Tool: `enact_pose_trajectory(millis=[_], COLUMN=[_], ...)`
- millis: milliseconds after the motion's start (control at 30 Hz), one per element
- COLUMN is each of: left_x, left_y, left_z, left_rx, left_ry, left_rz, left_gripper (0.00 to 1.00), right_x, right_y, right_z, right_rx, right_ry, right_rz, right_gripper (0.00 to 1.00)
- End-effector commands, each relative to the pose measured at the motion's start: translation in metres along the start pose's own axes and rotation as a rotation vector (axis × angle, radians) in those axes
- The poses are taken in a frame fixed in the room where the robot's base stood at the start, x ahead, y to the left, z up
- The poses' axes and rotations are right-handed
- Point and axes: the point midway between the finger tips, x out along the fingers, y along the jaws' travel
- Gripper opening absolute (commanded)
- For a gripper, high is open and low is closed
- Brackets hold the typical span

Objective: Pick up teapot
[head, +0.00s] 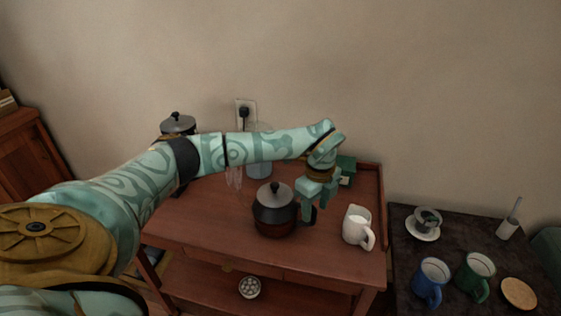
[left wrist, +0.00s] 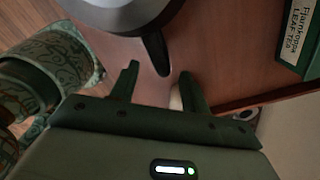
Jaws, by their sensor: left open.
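The teapot (head: 273,218), dark with a grey knobbed lid, stands on the reddish wooden table (head: 205,225). Its rounded grey top (left wrist: 125,12) shows at the upper edge of the left wrist view, partly cut off. Its dark handle (left wrist: 155,52) points toward the gap between my left fingers. My left gripper (head: 308,207) reaches down at the right side of the teapot, by the handle. In the left wrist view its two fingers (left wrist: 158,76) are spread, with nothing clamped between them. My right gripper does not show.
A white pitcher (head: 356,227) stands just right of my left gripper. A green tea box (head: 346,168) is behind. A grey-lidded pot (head: 178,124) and glassware (head: 259,169) stand at the back. A dark side table (head: 407,250) holds mugs.

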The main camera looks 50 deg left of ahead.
Motion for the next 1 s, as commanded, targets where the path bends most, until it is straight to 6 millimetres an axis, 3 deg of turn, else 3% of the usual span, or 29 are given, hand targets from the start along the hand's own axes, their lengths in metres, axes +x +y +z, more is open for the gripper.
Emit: enact_pose_trajectory(millis=[167, 433, 667, 700, 867, 1000], left_x=[0.012, 0.056, 0.056, 0.056, 0.056, 0.056], left_y=[-0.001, -0.002, -0.002, -0.002, -0.002, -0.002], left_z=[0.001, 0.006, 0.006, 0.006, 0.006, 0.006], left_rx=[0.0, 0.001, 0.001, 0.001, 0.001, 0.002], left_ry=[0.0, 0.0, -0.001, -0.001, -0.001, -0.001], left_rz=[-0.001, 0.003, -0.003, -0.003, -0.003, -0.003], left_gripper=[0.47, 0.47, 0.47, 0.44, 0.0, 0.0], right_x=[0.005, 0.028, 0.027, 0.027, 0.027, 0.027], right_y=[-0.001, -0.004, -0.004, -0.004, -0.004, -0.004], right_z=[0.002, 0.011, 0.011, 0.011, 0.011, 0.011], right_rx=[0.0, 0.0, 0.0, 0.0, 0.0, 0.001], right_ry=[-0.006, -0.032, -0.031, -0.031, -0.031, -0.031], right_rz=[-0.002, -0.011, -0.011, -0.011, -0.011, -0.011], right_gripper=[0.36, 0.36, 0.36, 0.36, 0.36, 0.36])
